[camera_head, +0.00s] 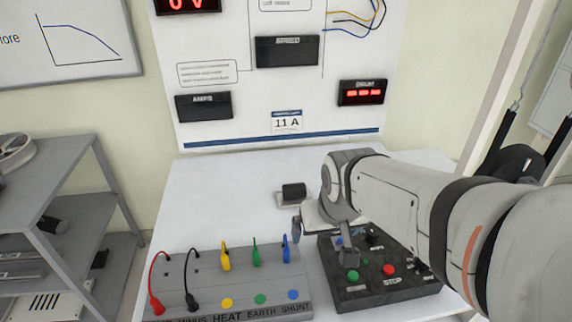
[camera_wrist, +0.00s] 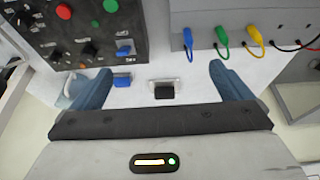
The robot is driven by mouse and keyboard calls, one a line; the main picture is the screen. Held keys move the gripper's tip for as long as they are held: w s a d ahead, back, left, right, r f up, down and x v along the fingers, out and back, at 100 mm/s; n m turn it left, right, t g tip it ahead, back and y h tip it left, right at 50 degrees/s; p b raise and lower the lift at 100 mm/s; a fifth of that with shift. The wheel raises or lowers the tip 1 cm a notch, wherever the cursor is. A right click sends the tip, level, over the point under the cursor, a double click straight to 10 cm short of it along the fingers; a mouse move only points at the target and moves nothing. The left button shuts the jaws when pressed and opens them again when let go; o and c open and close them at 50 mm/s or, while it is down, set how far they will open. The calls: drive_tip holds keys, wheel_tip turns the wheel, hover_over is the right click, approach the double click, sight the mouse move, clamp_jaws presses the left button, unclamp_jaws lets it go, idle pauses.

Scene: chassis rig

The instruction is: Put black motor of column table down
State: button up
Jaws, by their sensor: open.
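The black motor (camera_head: 293,191) is a small dark cylinder on a light grey base. It sits on the white table (camera_head: 225,190), behind the two control boxes. It also shows in the wrist view (camera_wrist: 165,91), between and apart from the fingers. My gripper (camera_head: 322,243) is open, with nothing held, nearer the front than the motor and above the boxes. Its two blue-grey fingers are spread wide in the wrist view (camera_wrist: 160,75). My arm hides part of the table's right side.
A grey terminal box (camera_head: 205,285) with coloured plugs stands at the front left. A black control box (camera_head: 375,290) with buttons stands at the front right, under my arm. A meter panel (camera_head: 285,90) rises behind the table. A grey shelf (camera_head: 50,190) stands left. The table's back left is clear.

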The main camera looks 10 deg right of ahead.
sight(294, 185)
drive_tip(key=w+f+t+b, duration=0.3)
drive_tip(key=w+f+b, duration=0.2)
drive_tip(key=w, duration=0.5)
drive_tip(key=w+f+t+b, duration=0.3)
drive_tip(key=w+f+b, duration=0.2)
drive_tip(key=w, duration=0.5)
drive_tip(key=w+f+t+b, duration=0.3)
drive_tip(key=w+f+b, duration=0.3)
drive_tip(key=w, duration=0.5)
drive_tip(key=shift+d+f, duration=0.2)
drive_tip(key=shift+f, duration=0.25)
drive_tip(key=shift+d+f, duration=0.2)
drive_tip(key=shift+f, duration=0.25)
drive_tip(key=shift+w+f+t, duration=0.15)
drive_tip(key=shift+w+f, duration=0.1)
drive_tip(key=shift+w, duration=0.5)
drive_tip(key=shift+w+f+t, duration=0.15)
drive_tip(key=shift+w+f, duration=0.1)
drive_tip(key=shift+w, duration=0.45)
drive_tip(key=x, duration=0.4)
drive_tip(key=shift+w+f+b, duration=0.1)
drive_tip(key=shift+f+b, duration=0.2)
drive_tip(key=shift+b, duration=0.1)
drive_tip(key=shift+w+f, duration=0.15)
drive_tip(key=shift+w, duration=0.3)
drive_tip(key=shift+c, duration=0.6)
